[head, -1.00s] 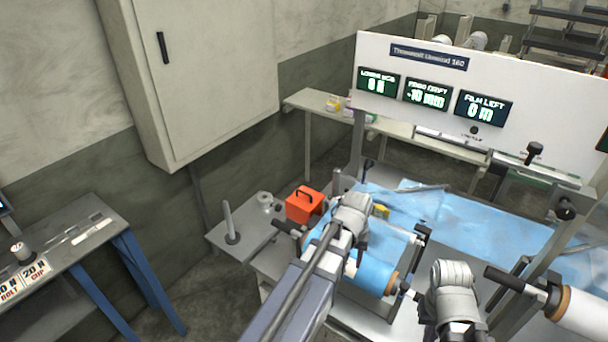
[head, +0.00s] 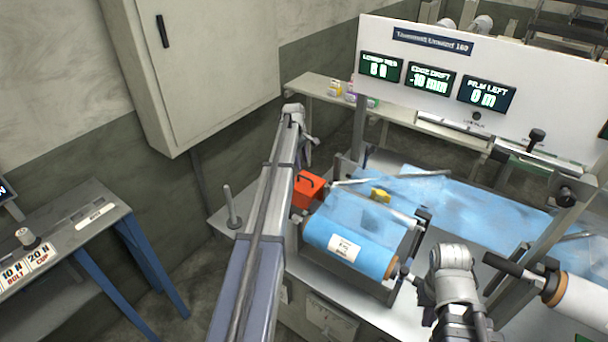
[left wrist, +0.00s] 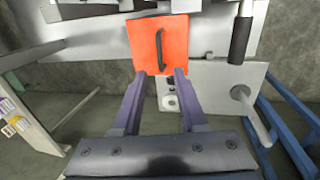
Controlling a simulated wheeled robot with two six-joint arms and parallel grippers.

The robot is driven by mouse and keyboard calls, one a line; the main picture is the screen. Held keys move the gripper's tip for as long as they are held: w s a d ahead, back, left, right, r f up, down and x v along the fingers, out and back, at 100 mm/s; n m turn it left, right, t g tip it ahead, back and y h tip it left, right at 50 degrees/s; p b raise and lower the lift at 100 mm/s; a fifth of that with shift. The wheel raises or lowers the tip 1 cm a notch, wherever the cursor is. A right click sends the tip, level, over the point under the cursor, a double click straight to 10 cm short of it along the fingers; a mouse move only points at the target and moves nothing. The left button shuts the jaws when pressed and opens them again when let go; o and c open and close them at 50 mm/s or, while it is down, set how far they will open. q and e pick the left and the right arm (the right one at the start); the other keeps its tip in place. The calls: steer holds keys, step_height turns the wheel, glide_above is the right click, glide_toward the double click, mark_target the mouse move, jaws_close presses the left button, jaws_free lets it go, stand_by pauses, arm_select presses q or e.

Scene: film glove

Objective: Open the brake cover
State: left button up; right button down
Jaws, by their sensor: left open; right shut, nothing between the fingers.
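The brake cover (head: 308,190) is an orange box with a black handle, closed as far as I can see. It sits left of the blue film roll in the head view, partly behind my left arm. In the left wrist view its orange face (left wrist: 142,45) and upright black handle (left wrist: 159,48) lie just beyond my fingertips. My left gripper (left wrist: 160,74) is open and empty, its fingertips near the cover's lower edge; I cannot tell whether they touch. In the head view my left gripper (head: 314,141) is partly hidden by its wrist. My right gripper (head: 424,292) is shut and empty, right of the roll.
The blue film roll (head: 365,256) lies in front of the cover. An upright rod (head: 231,205) stands left of it. A black-handled roller (head: 500,265) is near my right arm. A white display panel (head: 440,85) stands behind. A side table (head: 85,245) is at left.

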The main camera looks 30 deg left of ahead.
arm_select(q)
steer(key=b, duration=0.7)
glide_above(304, 185)
step_height(304, 185, down, 7)
steer(key=shift+w+f, duration=0.15)
steer(key=shift+f, duration=0.05)
jaws_close()
stand_by(0.9)
